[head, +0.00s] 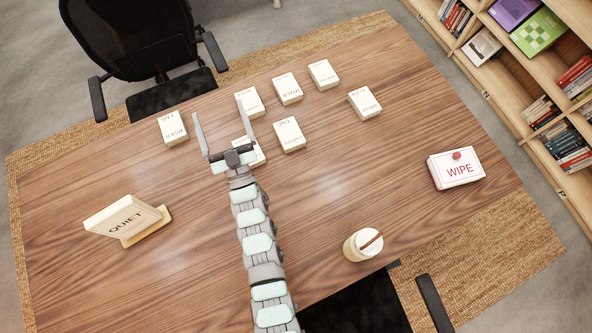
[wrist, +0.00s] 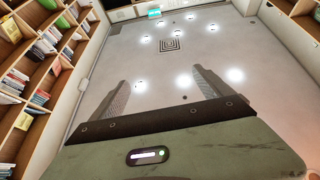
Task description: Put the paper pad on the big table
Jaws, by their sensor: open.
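Several white paper pads with printed tops lie on the big wooden table (head: 330,215). One pad (head: 172,128) is left of my gripper, and one (head: 249,102) is just to its right. Others are a pad (head: 287,89), a pad (head: 323,74), a pad (head: 364,102) and a pad (head: 290,135). Another pad (head: 257,150) is partly hidden behind my gripper's base. My gripper (head: 219,108) is open and empty, its fingers wide apart. In the wrist view, my gripper (wrist: 160,88) points toward the ceiling, with nothing between the fingers.
A QUIET sign (head: 125,217) stands on the table's left. A WIPE box (head: 456,169) is at the right, and a jar with a brown stick (head: 363,244) near the front edge. Chairs flank the table (head: 130,45). Bookshelves (head: 540,90) line the right. The table's middle right is clear.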

